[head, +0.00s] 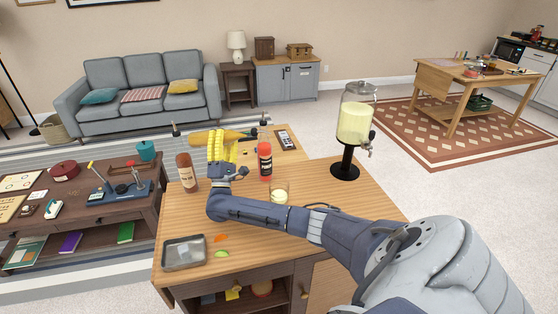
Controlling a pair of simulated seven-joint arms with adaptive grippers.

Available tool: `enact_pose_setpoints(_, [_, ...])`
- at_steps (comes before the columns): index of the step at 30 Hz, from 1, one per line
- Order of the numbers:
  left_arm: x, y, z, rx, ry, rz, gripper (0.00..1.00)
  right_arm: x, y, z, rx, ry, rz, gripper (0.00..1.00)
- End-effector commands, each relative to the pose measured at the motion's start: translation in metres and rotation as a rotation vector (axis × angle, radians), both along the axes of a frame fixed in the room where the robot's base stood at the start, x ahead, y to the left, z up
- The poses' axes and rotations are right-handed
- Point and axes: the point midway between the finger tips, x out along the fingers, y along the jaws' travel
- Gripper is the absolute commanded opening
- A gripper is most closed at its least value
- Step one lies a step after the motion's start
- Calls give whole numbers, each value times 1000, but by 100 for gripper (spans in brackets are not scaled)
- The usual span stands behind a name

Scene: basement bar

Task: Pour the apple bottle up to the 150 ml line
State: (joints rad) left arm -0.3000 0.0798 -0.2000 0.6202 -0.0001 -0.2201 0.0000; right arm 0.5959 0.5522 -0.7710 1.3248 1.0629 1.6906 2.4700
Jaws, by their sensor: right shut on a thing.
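My right gripper (222,148), with yellow fingers, is shut around an amber bottle (202,138) above the back left of the wooden counter. The bottle lies close to horizontal, its narrower end to the right; the fingers hide its middle. I cannot read its label. A clear glass (280,191) with pale liquid low inside stands on the counter, right of the gripper and apart from the bottle. Its measuring lines are too small to read. My left gripper is not in view.
A brown bottle (187,173) stands left of the gripper and a red bottle (265,161) right of it. A drink dispenser (354,124) stands at the back right. A grey tray (184,263) lies front left, near orange and green pieces.

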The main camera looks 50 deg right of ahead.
Motion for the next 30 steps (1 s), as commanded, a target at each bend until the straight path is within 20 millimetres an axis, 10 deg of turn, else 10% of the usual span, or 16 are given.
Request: enact_pose_setpoints(30, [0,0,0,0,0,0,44,-7,-4,-26,67,-133,1,3])
